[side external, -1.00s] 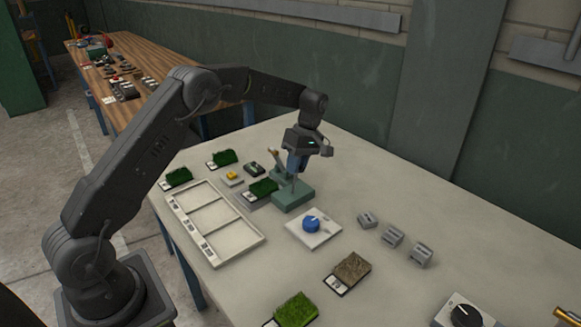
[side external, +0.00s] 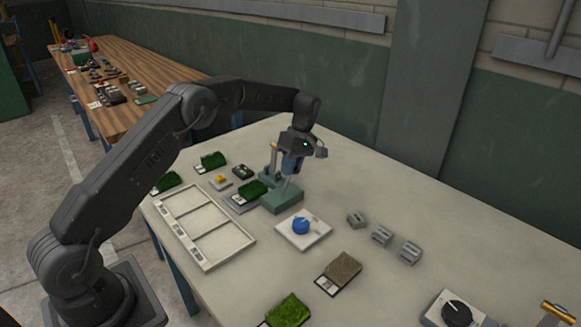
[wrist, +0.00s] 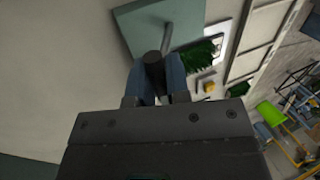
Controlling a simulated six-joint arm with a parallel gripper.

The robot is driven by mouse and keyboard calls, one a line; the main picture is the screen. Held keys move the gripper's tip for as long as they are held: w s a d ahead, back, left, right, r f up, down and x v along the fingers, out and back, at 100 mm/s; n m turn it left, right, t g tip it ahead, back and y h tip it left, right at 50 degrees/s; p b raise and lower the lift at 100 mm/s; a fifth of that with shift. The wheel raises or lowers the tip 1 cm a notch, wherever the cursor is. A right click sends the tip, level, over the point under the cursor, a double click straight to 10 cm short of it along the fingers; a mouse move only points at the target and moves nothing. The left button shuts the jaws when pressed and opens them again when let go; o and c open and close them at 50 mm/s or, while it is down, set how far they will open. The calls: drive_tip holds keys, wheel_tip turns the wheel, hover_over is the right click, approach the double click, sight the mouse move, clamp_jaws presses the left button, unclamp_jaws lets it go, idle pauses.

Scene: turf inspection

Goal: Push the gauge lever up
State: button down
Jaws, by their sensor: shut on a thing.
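The gauge has a green base (side external: 284,203) on the table, with a grey lever rod (side external: 285,188) rising from it and leaning to the right in the side view. My gripper (side external: 291,170) is above the base, shut on the top of the lever. In the wrist view, the lever rod (wrist: 167,38) runs from the green base (wrist: 135,22) to a dark round end (wrist: 153,60) between the fingers of my gripper (wrist: 158,74). A thin brass-tipped post (side external: 273,152) stands just left of my gripper; how it joins the gauge is hard to tell.
A turf sample (side external: 251,190) lies close left of the base. A white plate with a blue knob (side external: 301,226) is in front. Small grey blocks (side external: 382,236) stand to the right. A white divided tray (side external: 165,213) lies left. The table's back right is clear.

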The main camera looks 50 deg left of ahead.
drive_tip(key=c, duration=1.1)
unclamp_jaws()
drive_tip(key=shift+w, duration=0.15)
drive_tip(key=v, duration=0.7)
drive_tip(key=shift+r, duration=0.2)
